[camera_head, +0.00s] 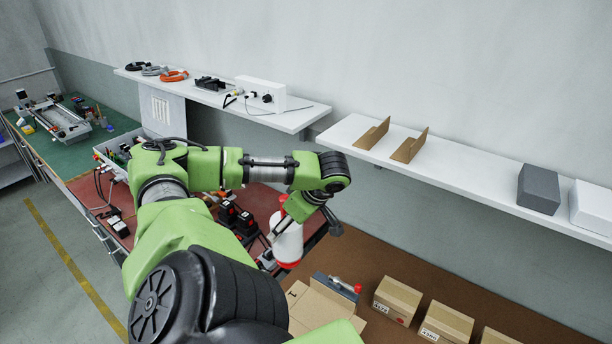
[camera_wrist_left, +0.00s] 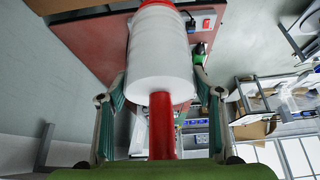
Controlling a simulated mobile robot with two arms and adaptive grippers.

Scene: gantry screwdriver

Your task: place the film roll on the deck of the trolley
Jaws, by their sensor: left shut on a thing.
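The film roll (camera_head: 289,242) is white, with a red end at its bottom in the head view, beside the red mat. In the wrist view the white roll (camera_wrist_left: 160,55) fills the middle, and its red core (camera_wrist_left: 162,125) points toward my palm. My left gripper (camera_wrist_left: 160,92) has a finger on each side of the roll and is shut on it. In the head view my wrist partly hides the roll; whether it touches the bench is unclear. I cannot make out the trolley or its deck. My right gripper is not in view.
Black-and-red power tools (camera_head: 236,217) stand left of the roll on the red mat (camera_head: 262,198). Several cardboard boxes (camera_head: 397,300) and an open carton (camera_head: 318,305) are on the brown bench. A white wall shelf (camera_head: 450,165) runs above. Open floor (camera_head: 55,270) lies at left.

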